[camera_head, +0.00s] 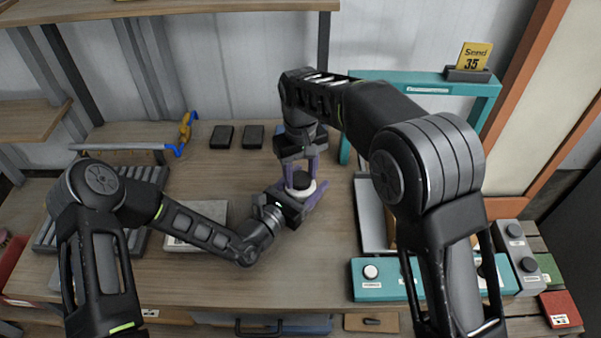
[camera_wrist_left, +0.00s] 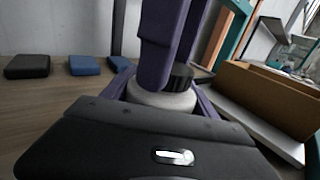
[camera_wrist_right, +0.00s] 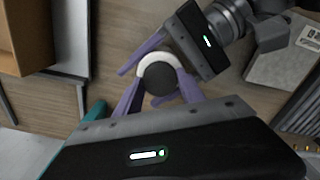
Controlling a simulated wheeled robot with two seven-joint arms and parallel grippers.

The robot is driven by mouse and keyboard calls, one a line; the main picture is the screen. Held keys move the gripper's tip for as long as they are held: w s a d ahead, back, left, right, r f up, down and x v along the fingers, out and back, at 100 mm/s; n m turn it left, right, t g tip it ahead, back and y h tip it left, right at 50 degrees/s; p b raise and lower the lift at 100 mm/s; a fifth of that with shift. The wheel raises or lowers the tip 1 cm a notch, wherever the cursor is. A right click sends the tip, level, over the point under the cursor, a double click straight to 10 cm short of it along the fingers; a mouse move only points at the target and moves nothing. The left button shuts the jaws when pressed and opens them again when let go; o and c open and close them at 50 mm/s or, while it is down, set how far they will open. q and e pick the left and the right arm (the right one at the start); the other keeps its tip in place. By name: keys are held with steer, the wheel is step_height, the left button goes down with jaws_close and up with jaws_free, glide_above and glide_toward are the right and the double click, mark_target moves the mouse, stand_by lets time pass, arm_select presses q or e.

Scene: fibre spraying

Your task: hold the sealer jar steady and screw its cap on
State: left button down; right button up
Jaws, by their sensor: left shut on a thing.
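The sealer jar (camera_head: 301,192) is white and stands upright on the table. It also shows in the left wrist view (camera_wrist_left: 160,95). Its black cap (camera_wrist_right: 160,79) sits on top of the jar; how far it is threaded does not show. My left gripper (camera_head: 302,197) is shut on the jar from the side, low down, with purple fingers around its body. My right gripper (camera_head: 301,172) points down from above, its purple fingers on either side of the cap. Whether those fingers touch the cap is not clear. One of them hides part of the cap in the left wrist view.
Dark and blue blocks (camera_head: 222,137) lie behind the jar. A teal frame (camera_head: 480,100) stands at the back right. A teal button box (camera_head: 372,283) is at the front right. A light grey box (camera_head: 200,222) lies left of the jar, by my left forearm.

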mark_target(300, 197)
steer(key=o, duration=0.5)
step_height(300, 197, up, 8)
steer(key=shift+f, duration=0.25)
arm_select(q)
steer(key=shift+c, duration=0.8)
jaws_free()
steer(key=b+v, duration=0.1)
steer(key=v, duration=0.6)
arm_select(e)
steer(key=shift+f, duration=0.75)
arm_select(q)
steer(key=shift+s+a, duration=0.25)
steer(key=shift+s, duration=0.1)
